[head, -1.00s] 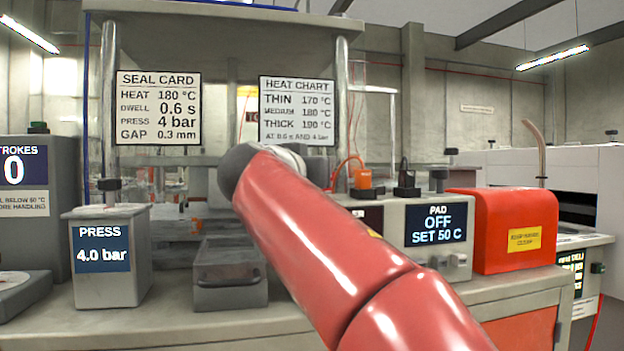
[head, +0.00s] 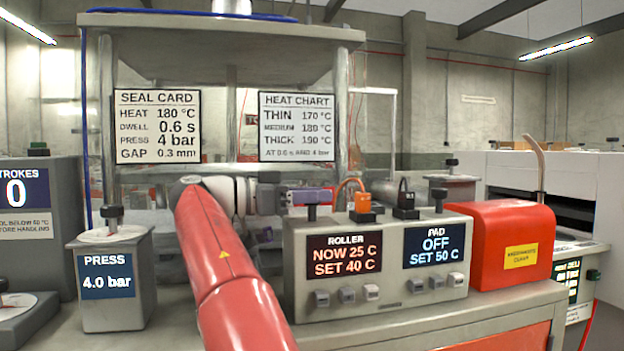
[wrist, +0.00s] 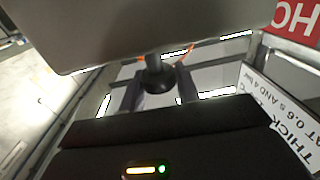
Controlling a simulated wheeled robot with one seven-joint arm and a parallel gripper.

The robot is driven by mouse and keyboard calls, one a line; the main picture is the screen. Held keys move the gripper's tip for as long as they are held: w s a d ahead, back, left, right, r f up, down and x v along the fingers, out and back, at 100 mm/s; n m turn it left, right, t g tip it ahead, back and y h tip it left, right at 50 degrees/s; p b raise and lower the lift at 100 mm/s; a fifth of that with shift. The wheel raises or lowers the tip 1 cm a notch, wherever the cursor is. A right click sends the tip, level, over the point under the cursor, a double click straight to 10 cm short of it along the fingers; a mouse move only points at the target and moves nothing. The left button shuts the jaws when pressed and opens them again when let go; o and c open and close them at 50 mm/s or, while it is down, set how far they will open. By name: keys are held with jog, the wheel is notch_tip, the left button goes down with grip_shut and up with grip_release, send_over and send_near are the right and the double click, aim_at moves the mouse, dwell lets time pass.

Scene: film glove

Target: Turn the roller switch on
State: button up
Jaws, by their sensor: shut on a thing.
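The grey control box (head: 376,268) has a ROLLER display (head: 344,256) reading NOW 25 C, SET 40 C. Its PAD display (head: 434,246) reads OFF, SET 50 C. The roller switch (head: 311,213) is a dark post on the box top, above the ROLLER display; its upper part is hidden by my gripper (head: 308,197). In the wrist view the switch's round black knob and stem (wrist: 157,82) sit between the two fingers of my gripper (wrist: 158,87), which is shut on it.
The similar pad switch (head: 439,196) stands to the right, past an orange plug (head: 361,203) and a black plug (head: 405,203). A red box (head: 508,245) is right of the control box. The PRESS box (head: 112,280) stands left. Heat chart (head: 297,126) hangs behind.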

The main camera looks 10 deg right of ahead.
jog(key=shift+m+g, duration=0.6)
jog(key=shift+g, duration=0.2)
jog(key=shift+m+g+p, duration=0.5)
jog(key=shift+g+p, duration=0.05)
jog(key=shift+g, duration=0.45)
jog(key=o, duration=0.9)
jog(key=shift+o, duration=0.2)
jog(key=shift+r, duration=0.1)
